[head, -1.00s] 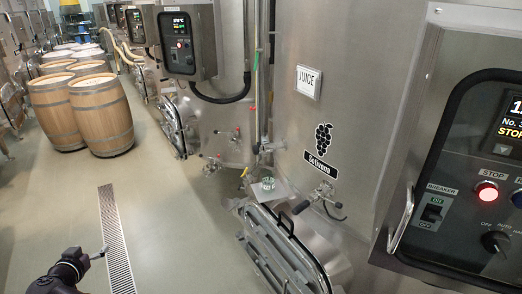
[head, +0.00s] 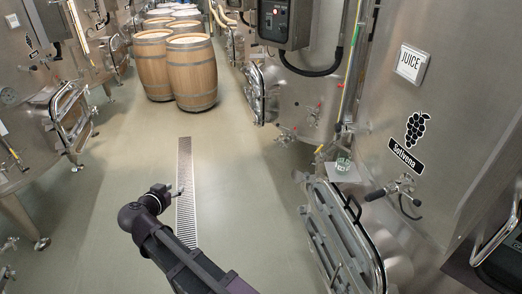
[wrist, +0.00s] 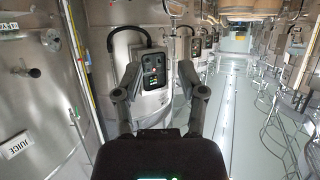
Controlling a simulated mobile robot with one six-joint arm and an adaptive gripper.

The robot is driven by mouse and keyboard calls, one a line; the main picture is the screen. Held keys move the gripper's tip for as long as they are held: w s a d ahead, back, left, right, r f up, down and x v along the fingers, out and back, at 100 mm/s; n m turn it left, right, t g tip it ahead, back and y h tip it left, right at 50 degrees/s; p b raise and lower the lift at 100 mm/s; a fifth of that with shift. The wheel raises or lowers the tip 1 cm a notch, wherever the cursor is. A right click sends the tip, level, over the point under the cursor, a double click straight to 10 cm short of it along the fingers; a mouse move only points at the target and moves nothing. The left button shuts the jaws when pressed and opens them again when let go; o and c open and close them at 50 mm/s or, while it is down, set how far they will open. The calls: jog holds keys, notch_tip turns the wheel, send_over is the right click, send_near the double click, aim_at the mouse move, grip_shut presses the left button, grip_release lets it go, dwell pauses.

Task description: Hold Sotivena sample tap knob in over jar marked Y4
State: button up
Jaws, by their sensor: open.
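The vat labelled Sotivena (head: 405,155) stands at the right in the head view. A metal fitting with a black handle (head: 376,195) sticks out below the label. A small fitting (head: 347,127) sits on the vat's left side, above a clear greenish jar (head: 343,164) on a small pale shelf. I cannot tell which fitting is the sample tap, and the Y4 mark is not readable. My gripper (head: 177,190) is over the floor drain, well left of the jar. In the wrist view my gripper (wrist: 158,70) is open and empty.
A hinged steel hatch (head: 345,240) juts from the vat below the jar. Another vat with an open hatch (head: 70,115) stands at the left. Wooden barrels (head: 192,72) stand at the back. A control box (head: 285,22) hangs behind. The floor around the drain (head: 186,215) is clear.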

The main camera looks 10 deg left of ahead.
jog(key=d, duration=0.1)
jog(key=w+d+f, duration=0.1)
jog(key=shift+w+d+f+g+h+b, duration=0.2)
jog(key=shift+d+g+h+b, duration=0.1)
jog(key=shift+d, duration=0.1)
grip_shut()
jog(key=w+d+f+g+h+b, duration=0.15)
jog(key=d+f, duration=0.25)
jog(key=d, duration=0.5)
jog(key=w+d+f+g+b, duration=0.2)
jog(key=w+d+f+g, duration=0.15)
jog(key=d, duration=0.55)
jog(key=w+d+f+g+h+b, duration=0.1)
jog(key=d+f+g+b, duration=0.1)
jog(key=d+f, duration=0.45)
jog(key=s+d+f+g+y+b, duration=0.1)
jog(key=s+d+f+g+b, duration=0.1)
jog(key=d, duration=0.6)
jog(key=s+d+f+g+y+b, duration=0.2)
jog(key=s+d+f, duration=0.1)
jog(key=d, duration=0.6)
jog(key=s+d+f+g+y+b, duration=0.1)
jog(key=d+f, duration=0.3)
jog(key=d, duration=0.4)
jog(key=shift+s+d+n+g+b, duration=0.25)
jog(key=shift+s+n+g+b, duration=0.15)
jog(key=shift+s+b, duration=0.5)
